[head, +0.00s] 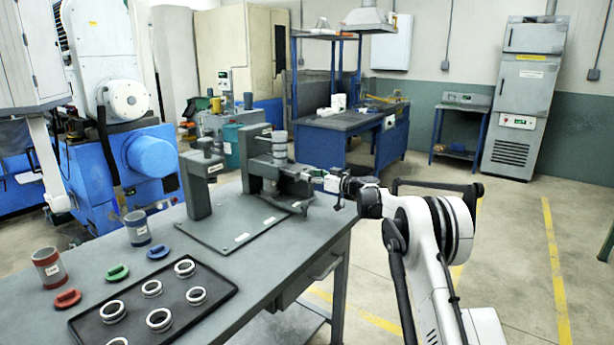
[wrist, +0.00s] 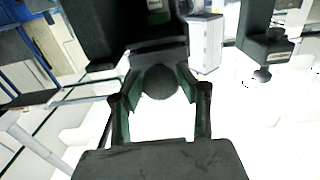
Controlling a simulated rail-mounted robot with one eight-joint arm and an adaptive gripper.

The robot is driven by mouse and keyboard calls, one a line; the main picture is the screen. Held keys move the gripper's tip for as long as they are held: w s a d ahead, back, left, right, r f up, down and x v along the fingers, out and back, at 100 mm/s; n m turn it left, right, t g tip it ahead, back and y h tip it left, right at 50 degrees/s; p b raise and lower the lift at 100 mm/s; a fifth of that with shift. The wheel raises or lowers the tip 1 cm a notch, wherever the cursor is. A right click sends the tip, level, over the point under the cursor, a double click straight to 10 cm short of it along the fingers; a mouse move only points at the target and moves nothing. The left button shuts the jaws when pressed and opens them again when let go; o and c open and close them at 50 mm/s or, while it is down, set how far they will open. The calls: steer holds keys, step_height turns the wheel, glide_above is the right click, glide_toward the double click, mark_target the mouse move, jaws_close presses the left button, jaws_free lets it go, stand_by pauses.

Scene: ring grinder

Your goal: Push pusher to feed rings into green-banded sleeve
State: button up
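A fixture with dark upright blocks (head: 258,150) stands on a grey base plate on the bench. A grey cylinder (head: 279,146) stands upright on it; I cannot make out a green band on it. My gripper (head: 314,178) is at the right side of this fixture. In the wrist view my gripper (wrist: 160,80) has its two fingers apart, one on each side of a dark round knob (wrist: 160,83), apparently the pusher's end. I cannot tell whether the fingertips touch it. A dark block with a small green label (wrist: 155,16) is beyond the knob.
A black tray (head: 222,304) with several light rings is at the bench front. A red-banded sleeve (head: 47,268), a blue-banded sleeve (head: 137,229) and red, green and blue flat pieces (head: 117,273) stand to the left.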

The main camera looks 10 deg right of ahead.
mark_target(297, 169)
steer(key=c, duration=0.7)
steer(key=shift+x, duration=3.2)
steer(key=shift+d, duration=0.1)
steer(key=shift+b+v, duration=0.75)
steer(key=shift+v, duration=2.4)
steer(key=o, duration=1.2)
steer(key=shift+c, duration=0.2)
steer(key=shift+s+d, duration=0.1)
